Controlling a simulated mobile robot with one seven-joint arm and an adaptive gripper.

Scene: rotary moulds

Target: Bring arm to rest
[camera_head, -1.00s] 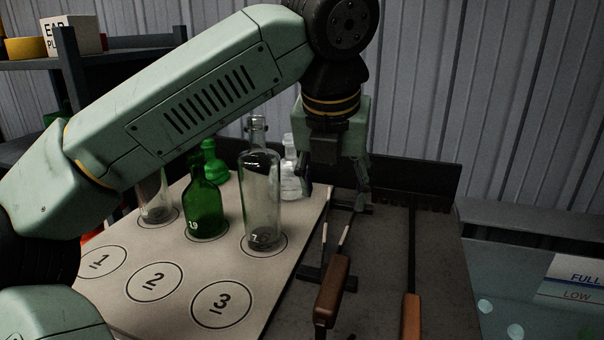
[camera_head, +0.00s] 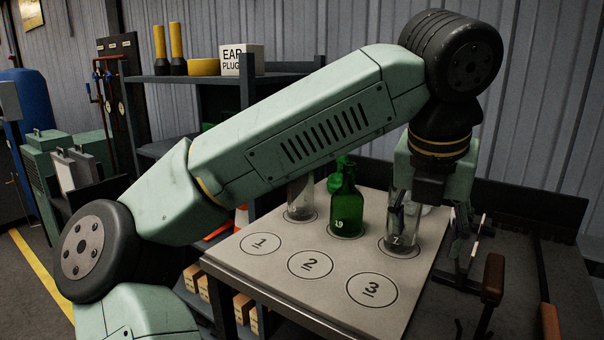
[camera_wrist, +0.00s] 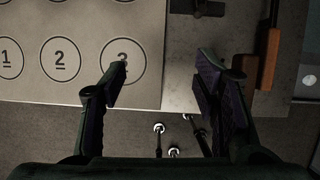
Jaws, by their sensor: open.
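My arm reaches from the lower left across the head view and bends down at the right. My gripper (camera_head: 462,228) hangs at the right side of the light board with numbered circles (camera_head: 330,290). In the wrist view my gripper (camera_wrist: 160,85) is open, its two fingers wide apart with nothing between them. Its left finger overlaps the circle marked 3. The gripper partly hides a clear bottle (camera_head: 402,232) in the head view.
A green bottle (camera_head: 346,212) and another clear bottle (camera_head: 300,200) stand on the board's back row. Wooden-handled tools (camera_head: 493,279) lie at the right; one handle (camera_wrist: 269,60) shows in the wrist view. A shelf (camera_head: 210,82) stands behind my arm.

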